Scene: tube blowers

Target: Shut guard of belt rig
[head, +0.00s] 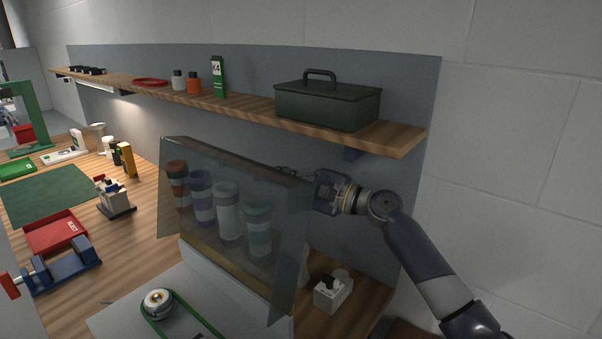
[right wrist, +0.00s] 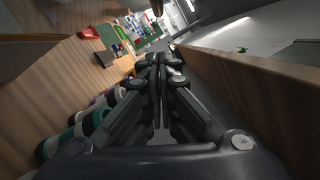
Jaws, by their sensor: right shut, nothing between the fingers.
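The guard (head: 240,216) is a see-through, smoky panel over the grey belt rig (head: 210,310). It is raised and tilted, standing up at the back of the rig. A green belt (head: 186,310) runs around a silver pulley (head: 158,302) in front of and below it, uncovered. My right gripper (head: 284,171) is at the guard's upper back edge, behind its top right part. I cannot tell whether it touches the guard. In the right wrist view the fingers (right wrist: 158,62) are together with nothing between them. My left gripper is not in view.
Several striped cups or jars (head: 228,212) show through the guard. A wooden shelf (head: 400,135) above carries a dark green toolbox (head: 328,104), close over my right gripper. A white box (head: 331,292) stands right of the rig. A blue vise (head: 66,268) and red tray (head: 56,232) lie left.

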